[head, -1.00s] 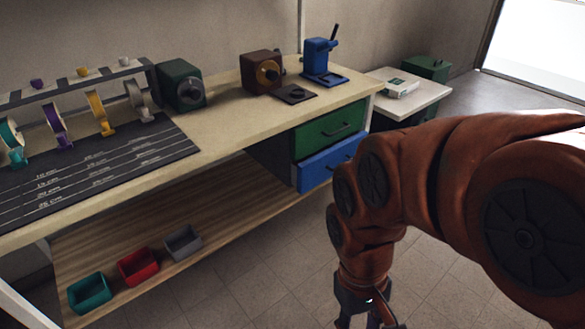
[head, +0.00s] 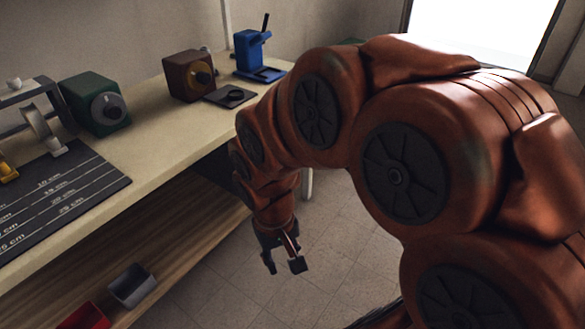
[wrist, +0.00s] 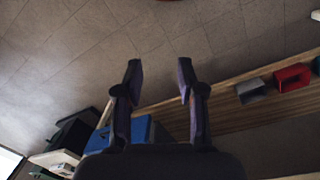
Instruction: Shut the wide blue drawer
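The blue drawer (wrist: 140,131) shows in the wrist view, low and left of centre, partly hidden behind my gripper's left finger and body. How far it stands out cannot be told. In the head view now my arm hides it. My gripper (head: 283,266) hangs low over the floor beside the bench, pointing down. Its fingers are apart with nothing between them, and they also show apart in the wrist view (wrist: 159,75).
The workbench (head: 150,125) carries a green device (head: 95,103), a brown device (head: 188,76) and a blue press (head: 250,52). A grey bin (head: 131,284) and a red bin (head: 84,317) sit on the lower shelf. Tiled floor (head: 335,235) around my gripper is clear.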

